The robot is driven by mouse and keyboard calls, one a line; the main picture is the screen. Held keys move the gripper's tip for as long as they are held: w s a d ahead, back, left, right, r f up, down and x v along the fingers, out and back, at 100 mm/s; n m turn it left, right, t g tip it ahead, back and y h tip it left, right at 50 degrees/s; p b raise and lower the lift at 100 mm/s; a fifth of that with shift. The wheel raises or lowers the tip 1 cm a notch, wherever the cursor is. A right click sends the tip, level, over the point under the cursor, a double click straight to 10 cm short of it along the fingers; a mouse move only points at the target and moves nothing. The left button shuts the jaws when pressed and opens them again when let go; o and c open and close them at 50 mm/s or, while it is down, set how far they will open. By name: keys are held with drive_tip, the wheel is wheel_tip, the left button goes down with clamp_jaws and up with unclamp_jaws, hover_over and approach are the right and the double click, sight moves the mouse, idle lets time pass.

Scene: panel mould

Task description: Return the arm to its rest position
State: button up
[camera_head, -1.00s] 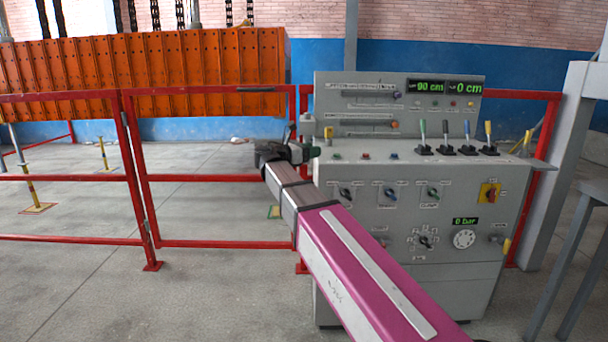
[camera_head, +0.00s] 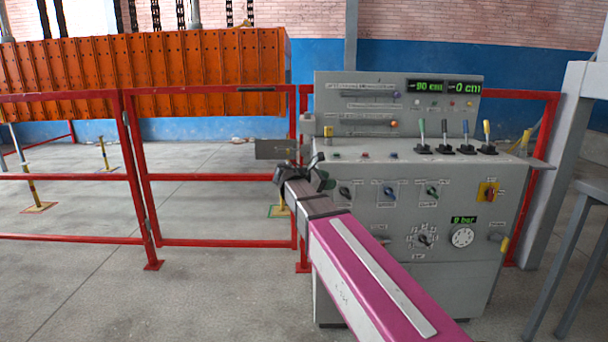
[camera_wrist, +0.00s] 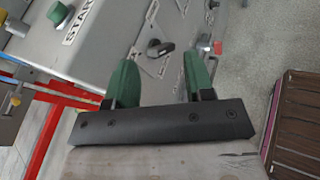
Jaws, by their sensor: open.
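My gripper (camera_head: 318,168) is at the left front edge of the grey control console (camera_head: 410,270), at the end of my magenta and grey arm. In the wrist view its two green fingers (camera_wrist: 155,78) stand apart with nothing between them. A black knob (camera_wrist: 160,48) on the console's panel shows beyond the gap between the fingers. I cannot tell from the views whether the fingers touch the console.
The console carries several coloured levers (camera_head: 455,140), switches and lit displays. A red railing (camera_head: 215,243) runs along the left and behind the console. An orange ribbed panel mould (camera_head: 150,75) stands beyond it. A grey metal frame (camera_head: 570,180) is at the right.

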drive_tip(key=s+d+f+m+g+y, duration=0.1)
drive_tip(key=s+d+f+m+y, duration=0.15)
drive_tip(key=f, duration=0.45)
drive_tip(key=s+d+f+m+g+y, duration=0.2)
drive_tip(key=s+d+f+m, duration=0.15)
drive_tip(key=f, duration=0.35)
drive_tip(key=s+d+f+m+g+y, duration=0.1)
drive_tip(key=s+d+f+m+y, duration=0.15)
drive_tip(key=f, duration=0.45)
drive_tip(key=s+d+f+m+g+y, duration=0.2)
drive_tip(key=s+f+m+y, duration=0.4)
drive_tip(key=s+f+m, duration=0.6)
drive_tip(key=shift+s+d+f+g, duration=0.15)
drive_tip(key=shift+s+f+g, duration=0.5)
drive_tip(key=shift+s, duration=0.25)
